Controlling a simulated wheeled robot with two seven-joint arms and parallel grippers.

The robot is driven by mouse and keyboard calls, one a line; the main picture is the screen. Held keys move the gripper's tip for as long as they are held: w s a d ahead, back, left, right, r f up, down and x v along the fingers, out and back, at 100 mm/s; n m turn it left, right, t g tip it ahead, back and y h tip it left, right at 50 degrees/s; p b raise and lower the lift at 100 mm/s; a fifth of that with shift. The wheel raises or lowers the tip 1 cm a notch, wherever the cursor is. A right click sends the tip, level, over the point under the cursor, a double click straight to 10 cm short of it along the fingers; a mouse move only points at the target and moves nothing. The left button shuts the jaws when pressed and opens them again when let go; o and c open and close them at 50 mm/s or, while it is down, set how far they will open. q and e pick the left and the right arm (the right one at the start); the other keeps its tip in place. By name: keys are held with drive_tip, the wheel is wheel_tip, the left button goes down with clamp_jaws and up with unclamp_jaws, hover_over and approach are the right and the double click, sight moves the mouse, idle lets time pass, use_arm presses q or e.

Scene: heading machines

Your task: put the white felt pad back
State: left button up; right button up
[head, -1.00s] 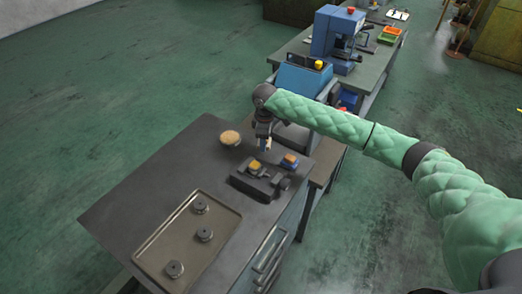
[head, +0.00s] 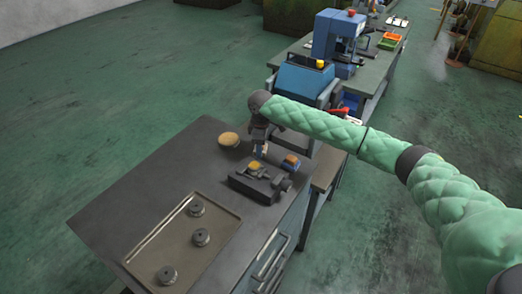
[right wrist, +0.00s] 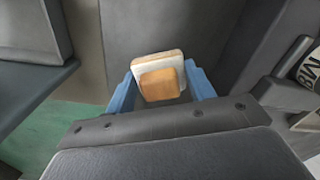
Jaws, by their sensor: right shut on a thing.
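My right gripper (head: 261,150) is over the dark workbench, between the round tan-topped thing and the black fixture. In the right wrist view its blue fingers (right wrist: 161,92) are shut on the white felt pad (right wrist: 151,57), which has an orange-tan block (right wrist: 160,83) on its near side. I cannot tell whether the pad touches the bench. My left gripper is not in view.
A black fixture (head: 262,185) with a yellow-topped piece stands close in front. A blue-and-orange block (head: 291,162) is to its right. A round tan-topped thing (head: 229,140) is to the left. A tray (head: 225,230) holds 3 dark round parts. The bench's left side is clear.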

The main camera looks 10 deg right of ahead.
drive_tip(key=shift+s+f, duration=0.1)
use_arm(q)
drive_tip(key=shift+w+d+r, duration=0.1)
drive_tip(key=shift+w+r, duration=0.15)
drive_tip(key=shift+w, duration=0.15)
use_arm(e)
drive_tip(key=shift+f, duration=0.15)
drive_tip(key=o, duration=0.9)
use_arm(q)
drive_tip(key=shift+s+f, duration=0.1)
